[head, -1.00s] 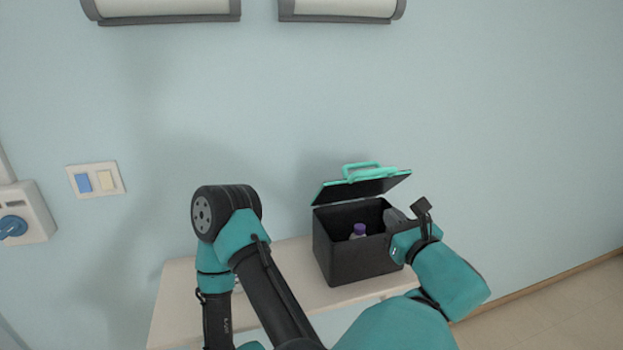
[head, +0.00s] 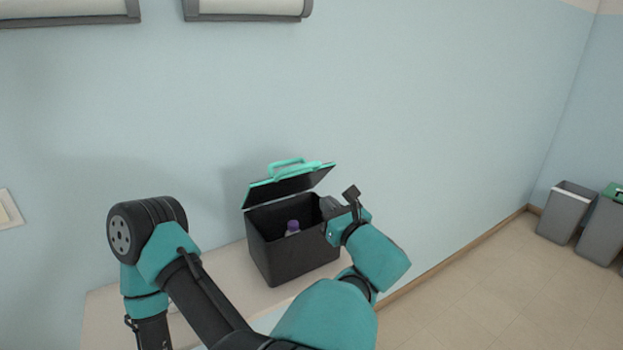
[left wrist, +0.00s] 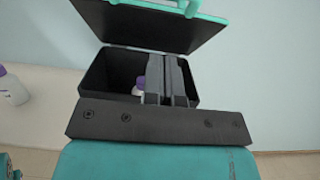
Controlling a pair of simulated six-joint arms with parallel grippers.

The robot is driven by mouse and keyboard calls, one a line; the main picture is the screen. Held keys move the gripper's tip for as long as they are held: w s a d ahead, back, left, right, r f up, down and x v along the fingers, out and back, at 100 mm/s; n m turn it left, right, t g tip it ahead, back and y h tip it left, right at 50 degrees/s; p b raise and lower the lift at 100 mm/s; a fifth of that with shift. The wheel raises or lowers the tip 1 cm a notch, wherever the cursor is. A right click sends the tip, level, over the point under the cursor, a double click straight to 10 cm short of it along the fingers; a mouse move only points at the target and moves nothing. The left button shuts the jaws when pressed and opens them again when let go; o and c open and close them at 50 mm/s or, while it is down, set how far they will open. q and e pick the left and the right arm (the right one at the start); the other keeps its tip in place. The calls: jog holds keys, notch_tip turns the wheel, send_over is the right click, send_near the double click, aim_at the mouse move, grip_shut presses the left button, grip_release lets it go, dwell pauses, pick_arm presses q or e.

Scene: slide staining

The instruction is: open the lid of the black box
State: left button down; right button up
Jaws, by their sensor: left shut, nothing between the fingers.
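The black box (head: 293,262) stands on the table with its lid (head: 290,188) raised and tilted up at the back. The lid has a teal rim and a teal handle (head: 287,166). A purple-capped bottle (head: 292,229) is inside the box. My left gripper (head: 330,207) is at the box's right side near the opening. In the left wrist view, its fingers (left wrist: 167,62) are shut and empty, in front of the raised lid (left wrist: 140,27) and over the box opening (left wrist: 108,75). My right gripper is not in view.
Another purple-capped white bottle (left wrist: 12,90) stands left of the box in the left wrist view. The pale table (head: 100,315) is against a blue wall. Grey bins (head: 566,213) stand on the floor at far right.

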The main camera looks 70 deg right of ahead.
pick_arm(q)
jog(key=w+d+r, duration=0.3)
jog(key=w+d, duration=0.1)
jog(key=w, duration=0.1)
jog(key=shift+w+d+r, duration=0.25)
jog(key=shift+w+r, duration=0.1)
jog(key=shift+r, duration=0.05)
jog(key=shift+r, duration=0.1)
